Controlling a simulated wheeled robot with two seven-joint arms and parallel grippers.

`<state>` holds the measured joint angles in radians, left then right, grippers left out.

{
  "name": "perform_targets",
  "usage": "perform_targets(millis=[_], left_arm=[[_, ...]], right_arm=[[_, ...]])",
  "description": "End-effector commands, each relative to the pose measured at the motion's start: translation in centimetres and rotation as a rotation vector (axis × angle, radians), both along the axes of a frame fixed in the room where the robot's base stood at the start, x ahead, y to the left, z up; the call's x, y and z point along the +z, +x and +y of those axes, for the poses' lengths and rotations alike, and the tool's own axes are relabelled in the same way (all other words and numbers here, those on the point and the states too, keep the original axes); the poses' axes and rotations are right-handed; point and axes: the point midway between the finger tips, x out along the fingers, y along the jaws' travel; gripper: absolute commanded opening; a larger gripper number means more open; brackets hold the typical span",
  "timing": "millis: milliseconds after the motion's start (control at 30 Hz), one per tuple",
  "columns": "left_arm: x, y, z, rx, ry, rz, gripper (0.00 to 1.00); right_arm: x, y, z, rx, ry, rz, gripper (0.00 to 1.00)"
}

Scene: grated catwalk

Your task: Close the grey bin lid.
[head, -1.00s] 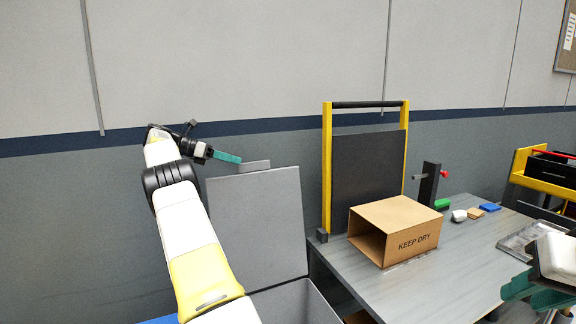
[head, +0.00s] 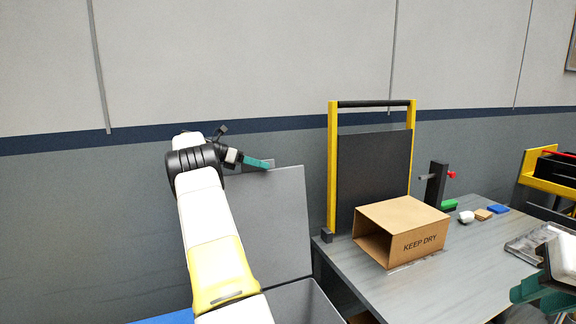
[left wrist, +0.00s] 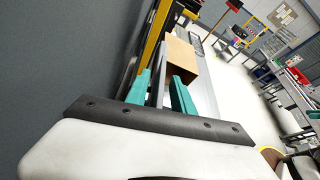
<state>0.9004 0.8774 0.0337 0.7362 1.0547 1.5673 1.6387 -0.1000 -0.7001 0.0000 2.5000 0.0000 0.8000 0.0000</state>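The grey bin (head: 318,297) stands at the bottom centre of the head view, with only its upper part in view. Its grey lid (head: 272,225) is raised steeply, with a small tab (head: 240,167) at its top edge. My left gripper (head: 260,163) is at the lid's top edge by the tab. In the left wrist view its teal fingers (left wrist: 160,92) are apart, with a thin grey piece, apparently the lid's tab or edge, between them. I cannot tell whether either finger touches it. My right gripper (head: 535,292) is low at the right, fingers apart and empty.
A table (head: 400,290) right of the bin holds a "KEEP DRY" cardboard box (head: 420,243), a dark panel in a yellow frame (head: 332,170) and several small blocks. The wall (head: 90,230) is close behind the lid. A yellow cart (head: 530,175) stands at the far right.

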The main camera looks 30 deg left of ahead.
Motion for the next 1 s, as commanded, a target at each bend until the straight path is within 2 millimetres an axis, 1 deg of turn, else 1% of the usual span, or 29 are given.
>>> perform_targets(millis=[100,233,267,1000], left_arm=[[0.01,-0.01,0.01,0.000,0.000,0.000,0.29],[0.01,-0.03,0.03,0.000,0.000,0.000,0.04],[0.01,-0.03,0.03,0.000,0.000,0.000,0.00],[0.00,-0.05,0.05,0.000,0.001,0.001,0.00]], right_arm=[[0.00,0.00,0.00,0.000,0.000,0.000,0.29],[0.00,0.00,0.00,0.000,0.000,0.000,0.29],[0.00,0.00,0.00,0.000,0.000,0.000,0.29],[0.00,0.00,0.00,0.000,0.000,0.000,0.29]])
